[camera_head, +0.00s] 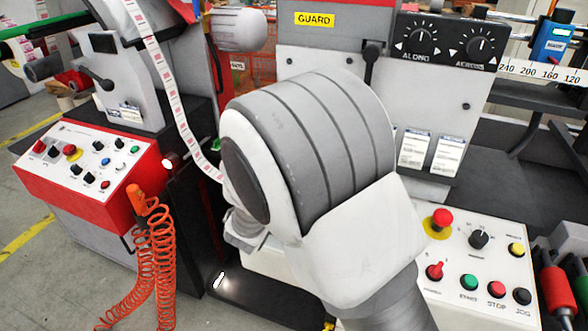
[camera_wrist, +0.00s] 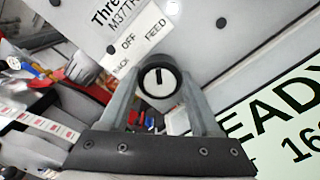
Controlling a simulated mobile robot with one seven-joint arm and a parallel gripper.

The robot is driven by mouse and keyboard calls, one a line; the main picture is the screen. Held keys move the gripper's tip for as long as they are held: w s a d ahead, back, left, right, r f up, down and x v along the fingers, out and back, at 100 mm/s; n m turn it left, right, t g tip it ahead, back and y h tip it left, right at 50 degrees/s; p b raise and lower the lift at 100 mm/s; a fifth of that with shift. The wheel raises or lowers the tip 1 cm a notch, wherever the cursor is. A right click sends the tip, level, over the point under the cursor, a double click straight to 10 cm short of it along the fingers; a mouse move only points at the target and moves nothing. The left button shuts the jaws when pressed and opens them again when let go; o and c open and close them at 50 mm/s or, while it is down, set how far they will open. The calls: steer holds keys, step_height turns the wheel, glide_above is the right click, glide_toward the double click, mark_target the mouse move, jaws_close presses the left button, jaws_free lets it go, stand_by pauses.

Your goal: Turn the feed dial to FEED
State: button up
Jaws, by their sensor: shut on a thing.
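The feed dial (camera_wrist: 159,80) shows in the wrist view as a round knob with a white face, a dark rim and a short black mark. The mark points nearly straight up in the picture, roughly toward the word FEED on the white label (camera_wrist: 142,42). The words OFF and BACK lie further left on that label. My gripper (camera_wrist: 160,84) is shut on the dial, with one finger on each side of it. In the head view my own arm fills the middle, and the dial and gripper cannot be seen.
A sign with large black letters (camera_wrist: 285,110) is right of the gripper in the wrist view. In the head view, a red-framed control box (camera_head: 90,170) stands left, an orange coiled hose (camera_head: 155,260) hangs beside it, and a button panel (camera_head: 470,262) lies right.

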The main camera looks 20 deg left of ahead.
steer(key=shift+m+b, duration=0.3)
steer(key=shift+m, duration=0.1)
steer(key=o, duration=1.4)
steer(key=shift+s, duration=0.1)
steer(key=s, duration=0.5)
steer(key=s+a, duration=0.1)
steer(key=s, duration=1.1)
steer(key=shift+s+a, duration=0.1)
steer(key=shift+a, duration=0.1)
